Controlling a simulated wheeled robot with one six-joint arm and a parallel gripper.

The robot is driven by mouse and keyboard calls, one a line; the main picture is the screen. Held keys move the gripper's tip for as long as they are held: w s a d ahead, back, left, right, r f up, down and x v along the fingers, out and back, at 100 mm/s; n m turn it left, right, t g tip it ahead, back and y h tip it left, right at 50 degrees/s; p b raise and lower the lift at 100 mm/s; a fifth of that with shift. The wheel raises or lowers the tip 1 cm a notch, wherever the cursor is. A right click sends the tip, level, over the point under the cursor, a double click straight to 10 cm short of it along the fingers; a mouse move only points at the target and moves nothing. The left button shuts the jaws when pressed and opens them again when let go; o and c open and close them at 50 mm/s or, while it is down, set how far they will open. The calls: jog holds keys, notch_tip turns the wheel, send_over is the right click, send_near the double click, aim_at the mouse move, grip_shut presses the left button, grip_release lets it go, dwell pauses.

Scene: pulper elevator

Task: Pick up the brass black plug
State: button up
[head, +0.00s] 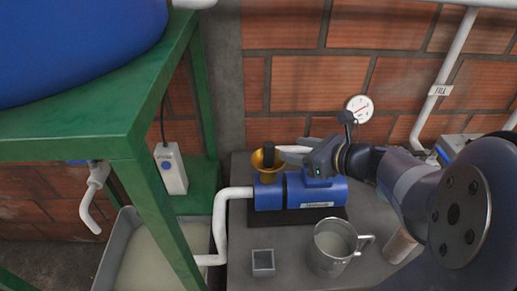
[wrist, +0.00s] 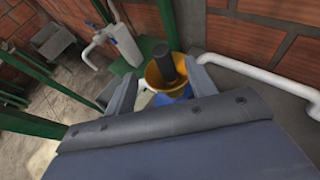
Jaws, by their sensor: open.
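The black plug (head: 268,150) stands upright in a brass-coloured funnel-like cup (head: 258,161) on the left end of the blue pump (head: 300,191). In the wrist view the dark plug (wrist: 162,60) rises from the brass cup (wrist: 180,72), between my two fingers in the picture. My gripper (head: 283,152) is open, reaching in from the right with its fingertips close to the plug. In the wrist view my gripper (wrist: 160,78) has its fingers apart, with nothing clearly held. Whether a finger touches the plug or cup cannot be told. The plug's lower part is hidden in the cup.
A metal jug (head: 329,250) and a small square grey container (head: 263,263) stand on the grey bench (head: 295,270). A white pipe (head: 219,225) and a green frame (head: 152,195) stand to the left. A gauge (head: 359,109) is on the brick wall behind.

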aim_at(274, 147)
jog(key=x, duration=1)
jog(key=shift+s+d+f, duration=0.1)
jog(key=shift+f, duration=0.2)
jog(key=shift+c, duration=0.5)
grip_shut()
